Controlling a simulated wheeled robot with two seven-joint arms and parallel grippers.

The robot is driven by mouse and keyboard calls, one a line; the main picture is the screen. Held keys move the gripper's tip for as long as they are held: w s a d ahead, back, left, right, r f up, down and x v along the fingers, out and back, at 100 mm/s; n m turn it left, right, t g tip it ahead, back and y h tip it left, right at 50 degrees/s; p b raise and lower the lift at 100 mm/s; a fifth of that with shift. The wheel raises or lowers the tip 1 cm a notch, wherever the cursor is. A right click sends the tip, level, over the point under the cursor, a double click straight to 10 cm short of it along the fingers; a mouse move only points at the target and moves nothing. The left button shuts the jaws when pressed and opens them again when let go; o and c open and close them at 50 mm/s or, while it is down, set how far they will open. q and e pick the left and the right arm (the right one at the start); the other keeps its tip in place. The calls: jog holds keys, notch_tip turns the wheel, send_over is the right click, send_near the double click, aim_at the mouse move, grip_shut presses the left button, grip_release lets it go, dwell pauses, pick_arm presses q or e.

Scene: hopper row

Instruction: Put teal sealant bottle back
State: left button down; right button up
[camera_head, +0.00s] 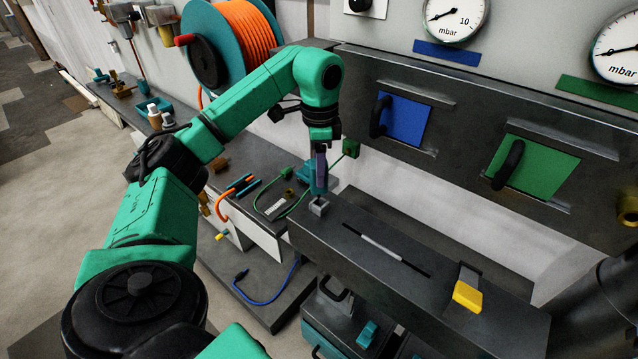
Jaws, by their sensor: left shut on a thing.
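My left arm reaches in from the left, and its gripper (318,192) points down at the left end of the dark bench top. My right gripper is not in view.
Blue (404,119) and green (533,168) hatches are on the panel behind. A lower shelf with cables and an orange hose reel (250,38) are at left.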

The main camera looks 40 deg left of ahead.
aim_at(314, 191)
pick_arm(q)
jog(key=f, duration=0.2)
jog(key=shift+s+d+f, duration=0.2)
jog(key=shift+f, duration=0.1)
jog(key=shift+w+f, duration=0.1)
jog(key=shift+f, duration=0.35)
jog(key=shift+c, duration=1.6)
grip_release()
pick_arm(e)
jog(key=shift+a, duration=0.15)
